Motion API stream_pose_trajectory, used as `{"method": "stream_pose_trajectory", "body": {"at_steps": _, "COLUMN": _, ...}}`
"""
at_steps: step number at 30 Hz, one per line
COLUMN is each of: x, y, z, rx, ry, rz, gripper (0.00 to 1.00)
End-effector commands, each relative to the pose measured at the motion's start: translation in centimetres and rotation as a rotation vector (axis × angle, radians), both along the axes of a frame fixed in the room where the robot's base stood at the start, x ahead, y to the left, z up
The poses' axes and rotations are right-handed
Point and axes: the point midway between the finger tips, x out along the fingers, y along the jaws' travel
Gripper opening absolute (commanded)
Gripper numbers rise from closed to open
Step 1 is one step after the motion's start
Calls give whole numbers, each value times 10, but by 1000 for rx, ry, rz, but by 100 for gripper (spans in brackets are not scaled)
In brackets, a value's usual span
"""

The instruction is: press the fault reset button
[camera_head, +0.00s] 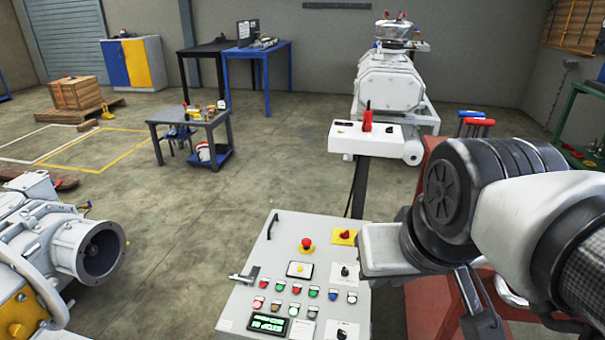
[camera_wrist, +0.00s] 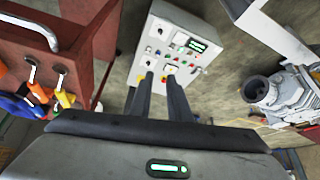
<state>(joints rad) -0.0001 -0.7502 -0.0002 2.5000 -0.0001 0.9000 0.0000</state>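The control panel (camera_head: 231,318) is a light grey box with a sloped face, low in the middle of the head view. It carries a red mushroom button (camera_head: 306,245), a red-handled switch on a yellow plate (camera_head: 345,235), a yellow button on a framed plate (camera_head: 299,269) and rows of small coloured buttons (camera_head: 296,289). The labels are too small to read, so I cannot tell which is fault reset. In the wrist view the panel (camera_wrist: 196,25) lies beyond my gripper (camera_wrist: 158,76). Its two dark fingers are apart, with nothing between them, and appear clear of the panel.
A red frame (camera_head: 432,305) stands right of the panel, beneath my arm. A white machine with a round flange (camera_head: 103,250) is at the left. A white box with a red handle (camera_head: 366,139) stands on a post behind the panel. Open floor (camera_head: 200,215) lies between.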

Motion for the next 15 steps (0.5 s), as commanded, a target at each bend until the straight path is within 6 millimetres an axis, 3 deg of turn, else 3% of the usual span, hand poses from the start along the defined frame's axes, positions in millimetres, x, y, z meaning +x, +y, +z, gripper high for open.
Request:
{"method": "stream_pose_trajectory", "body": {"at_steps": 3, "x": 0, "y": 0, "z": 0, "rx": 0, "ry": 0, "rz": 0, "gripper": 0}}
{"method": "stream_pose_trajectory", "body": {"at_steps": 15, "x": 0, "y": 0, "z": 0, "rx": 0, "ry": 0, "rz": 0, "gripper": 0}}
